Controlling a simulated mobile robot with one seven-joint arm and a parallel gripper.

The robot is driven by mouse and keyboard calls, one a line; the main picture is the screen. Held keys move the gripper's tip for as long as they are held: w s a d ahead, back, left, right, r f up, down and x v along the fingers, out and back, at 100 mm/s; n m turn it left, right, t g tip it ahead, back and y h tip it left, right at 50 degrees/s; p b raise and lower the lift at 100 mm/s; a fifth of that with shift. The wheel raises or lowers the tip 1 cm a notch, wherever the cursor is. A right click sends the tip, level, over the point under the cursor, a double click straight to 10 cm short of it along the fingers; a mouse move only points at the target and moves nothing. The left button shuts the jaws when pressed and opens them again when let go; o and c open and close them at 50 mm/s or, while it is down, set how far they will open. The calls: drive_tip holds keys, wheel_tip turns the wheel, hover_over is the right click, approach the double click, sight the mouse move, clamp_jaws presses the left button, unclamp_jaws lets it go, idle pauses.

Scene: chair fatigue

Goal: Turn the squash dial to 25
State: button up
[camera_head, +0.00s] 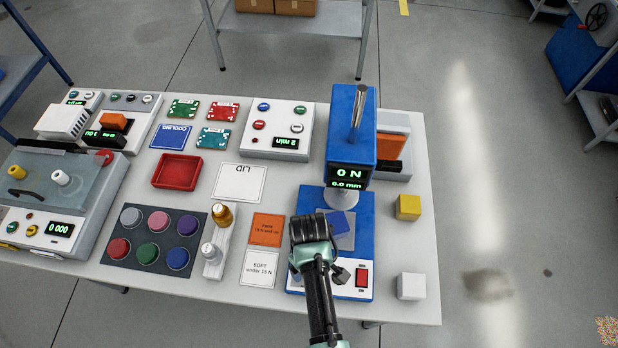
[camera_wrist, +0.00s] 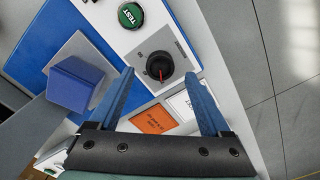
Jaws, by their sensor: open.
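The squash dial (camera_wrist: 159,66) is a round black knob with a red pointer line, on a grey scale plate in the wrist view. A green TEST button (camera_wrist: 130,15) sits beside it on the white panel. My gripper (camera_wrist: 159,74) is open, its two blue fingers on either side of the dial's near part in the picture. I cannot tell whether they touch it. In the head view my gripper (camera_head: 312,255) is over the front of the blue press (camera_head: 352,130), whose display reads 0 N and 0.0 mm. The dial is hidden there, and its scale is unreadable.
A blue block (camera_wrist: 75,82) sits on the press's grey plate. A red switch (camera_head: 362,277) is to the right of my gripper. Orange (camera_head: 267,229) and white (camera_head: 259,268) cards lie left. Yellow (camera_head: 408,207) and white (camera_head: 411,286) cubes stand right.

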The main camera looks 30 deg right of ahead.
wheel_tip(320, 180, up, 10)
drive_tip(key=b, duration=0.1)
drive_tip(key=shift+f, duration=0.2)
idle(0.5)
